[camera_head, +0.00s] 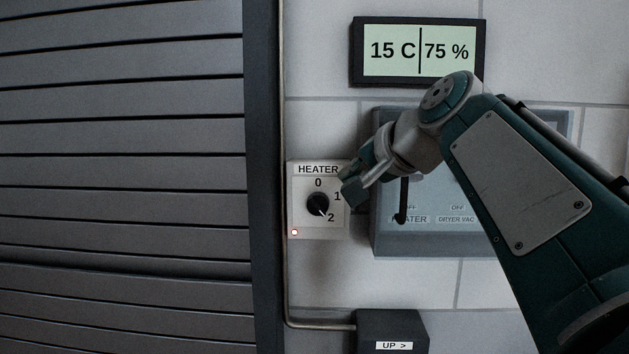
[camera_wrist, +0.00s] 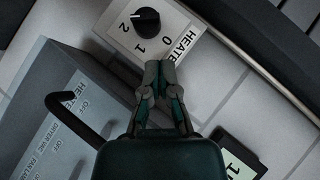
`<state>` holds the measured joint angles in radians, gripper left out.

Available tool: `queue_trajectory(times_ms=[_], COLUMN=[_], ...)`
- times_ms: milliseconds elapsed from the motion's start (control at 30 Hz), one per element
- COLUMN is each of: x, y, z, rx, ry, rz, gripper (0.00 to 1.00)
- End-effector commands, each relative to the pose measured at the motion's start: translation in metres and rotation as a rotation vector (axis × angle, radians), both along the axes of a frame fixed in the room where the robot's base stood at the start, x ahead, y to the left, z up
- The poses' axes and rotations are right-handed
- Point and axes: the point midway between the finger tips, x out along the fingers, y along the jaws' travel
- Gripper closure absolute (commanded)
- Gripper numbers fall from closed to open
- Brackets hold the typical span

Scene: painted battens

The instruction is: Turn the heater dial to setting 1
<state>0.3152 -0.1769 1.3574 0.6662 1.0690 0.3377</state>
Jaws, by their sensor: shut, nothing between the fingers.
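The heater panel (camera_head: 297,215) is a white plate on the wall, marked 0, 1 and 2. Its round black dial (camera_head: 318,204) has a white mark pointing down and right, towards the 2. The dial also shows in the wrist view (camera_wrist: 147,21), with its mark on the side of the 2. My gripper (camera_head: 350,191) is shut and empty at the right edge of the panel, near the 1. In the wrist view its closed fingertips (camera_wrist: 160,67) are apart from the dial, below the 0 and 1.
A grey switch box (camera_head: 388,240) with a dark lever (camera_head: 402,205) is to the right, partly behind my arm. A display (camera_head: 420,50) reads 15 C and 75 %. A shutter (camera_head: 120,180) and pipe are left.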

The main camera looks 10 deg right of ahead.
Motion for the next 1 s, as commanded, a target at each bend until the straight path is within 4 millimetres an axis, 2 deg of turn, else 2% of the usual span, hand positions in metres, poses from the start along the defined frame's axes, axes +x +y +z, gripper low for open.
queue_trajectory(times_ms=[200, 433, 600, 1000], x=[0.035, 0.063, 0.071, 0.072], y=[0.013, 0.023, 0.026, 0.026], z=[-0.021, -0.036, -0.04, -0.04], rx=[0.0, -0.001, -0.002, -0.007], ry=[0.005, 0.002, 0.001, 0.003], rz=[0.004, 0.002, 0.001, 0.001], gripper=[1.0, 1.0, 1.0, 1.0])
